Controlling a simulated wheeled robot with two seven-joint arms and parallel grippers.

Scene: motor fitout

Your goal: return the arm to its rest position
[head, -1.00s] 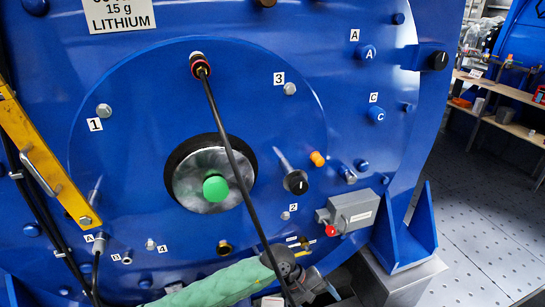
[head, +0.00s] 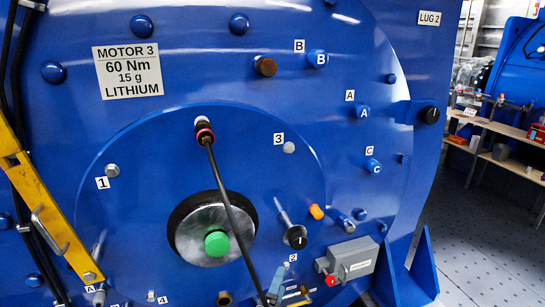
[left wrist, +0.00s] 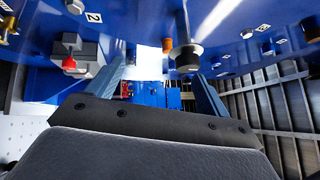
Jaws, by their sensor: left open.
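My left gripper (head: 288,290) shows only in part at the bottom edge of the head view, in front of the lower part of the blue motor face (head: 140,235). In the left wrist view my left gripper (left wrist: 160,82) is open, with its two blue fingers apart and nothing held between them. Most of my left arm is out of the head view. My right gripper is in neither view.
A black cable hangs from a red-ringed plug (head: 204,134) across the green-capped hub (head: 217,243). A grey box (head: 347,260) with a red knob and a black knob (head: 296,236) stick out nearby. A yellow bar (head: 45,205) is at left. Open floor (head: 475,250) lies right.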

